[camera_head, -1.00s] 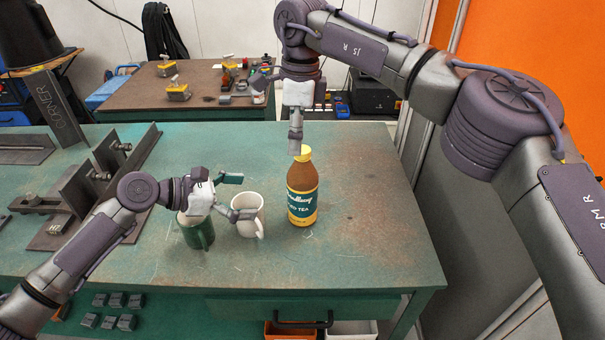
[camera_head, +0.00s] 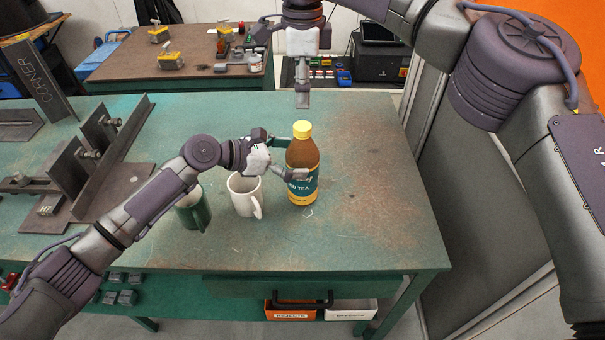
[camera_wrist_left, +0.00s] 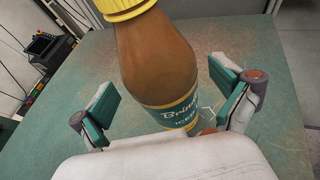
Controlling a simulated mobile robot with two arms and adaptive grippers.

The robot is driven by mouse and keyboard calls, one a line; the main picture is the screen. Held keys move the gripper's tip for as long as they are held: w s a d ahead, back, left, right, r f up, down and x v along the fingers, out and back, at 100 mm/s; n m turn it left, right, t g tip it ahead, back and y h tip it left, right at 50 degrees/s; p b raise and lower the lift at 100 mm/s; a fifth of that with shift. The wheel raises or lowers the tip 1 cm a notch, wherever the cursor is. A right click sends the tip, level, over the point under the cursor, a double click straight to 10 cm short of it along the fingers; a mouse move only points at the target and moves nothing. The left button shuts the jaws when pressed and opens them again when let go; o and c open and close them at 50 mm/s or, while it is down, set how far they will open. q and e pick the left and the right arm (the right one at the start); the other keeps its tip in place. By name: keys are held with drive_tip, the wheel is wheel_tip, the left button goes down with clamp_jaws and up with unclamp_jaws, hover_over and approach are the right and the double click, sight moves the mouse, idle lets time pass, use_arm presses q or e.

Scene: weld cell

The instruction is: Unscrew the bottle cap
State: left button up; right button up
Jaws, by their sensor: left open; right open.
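A brown iced tea bottle (camera_head: 302,156) with a yellow cap (camera_head: 302,130) stands upright on the green table (camera_head: 370,190). My left gripper (camera_head: 291,159) is open, one finger behind the bottle and one in front at its left side. In the left wrist view the bottle (camera_wrist_left: 155,55) rises between the two open fingers, with its yellow cap (camera_wrist_left: 122,8) cut by the top edge.
A white mug (camera_head: 243,200) stands just left of the bottle, and a green mug (camera_head: 203,212) is left of that under my left arm. Steel fixtures (camera_head: 95,165) fill the table's left side. The table right of the bottle is clear.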

use_arm(q)
drive_tip(key=shift+x, duration=0.9)
use_arm(e)
drive_tip(key=shift+s, duration=0.1)
use_arm(q)
drive_tip(key=shift+w+d+f, duration=0.15)
drive_tip(key=shift+d, duration=0.1)
